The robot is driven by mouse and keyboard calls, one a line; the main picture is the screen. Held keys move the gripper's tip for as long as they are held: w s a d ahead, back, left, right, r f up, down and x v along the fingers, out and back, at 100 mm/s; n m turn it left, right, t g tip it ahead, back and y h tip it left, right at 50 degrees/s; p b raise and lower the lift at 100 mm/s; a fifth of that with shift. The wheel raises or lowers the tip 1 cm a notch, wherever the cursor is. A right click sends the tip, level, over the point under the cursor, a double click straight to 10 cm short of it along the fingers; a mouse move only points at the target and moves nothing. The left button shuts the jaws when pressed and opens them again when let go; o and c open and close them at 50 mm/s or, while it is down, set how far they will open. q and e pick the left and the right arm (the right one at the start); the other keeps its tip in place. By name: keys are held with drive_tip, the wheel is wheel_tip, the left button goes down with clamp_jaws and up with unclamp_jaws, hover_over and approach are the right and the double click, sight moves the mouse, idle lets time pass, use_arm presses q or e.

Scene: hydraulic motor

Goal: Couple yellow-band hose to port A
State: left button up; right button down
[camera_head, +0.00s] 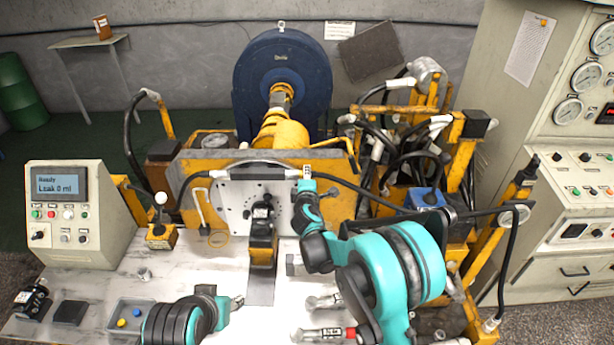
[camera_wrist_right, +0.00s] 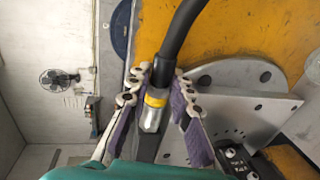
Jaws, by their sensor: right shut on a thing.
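My right gripper (camera_head: 306,182) is in front of the upper right of the grey drilled plate (camera_head: 232,203). In the right wrist view its pale fingers (camera_wrist_right: 152,100) are shut around the metal end of a black hose, just below its yellow band (camera_wrist_right: 156,98). The hose (camera_head: 350,186) runs off to the right in the head view. The metal tip (camera_wrist_right: 150,120) points toward the wrist, apart from the plate's holes as far as I can see. I cannot make out port A's label. A black motor block (camera_head: 262,212) sits on a yellow bracket before the plate. My left gripper (camera_head: 236,301) is low at centre-left; its jaws are unclear.
A red-banded hose end (camera_head: 328,333) and another metal hose end (camera_head: 322,301) lie at the front right of the bench. The leak tester (camera_head: 68,207) reads "Leak 0 ml". Hoses crowd the right side.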

drive_tip(key=shift+d, duration=0.2)
drive_tip(key=shift+d, duration=0.35)
drive_tip(key=shift+d, duration=0.1)
drive_tip(key=shift+d, duration=0.95)
drive_tip(key=shift+f+b+v, duration=0.25)
drive_tip(key=shift+b+v, duration=0.15)
drive_tip(key=shift+v, duration=0.75)
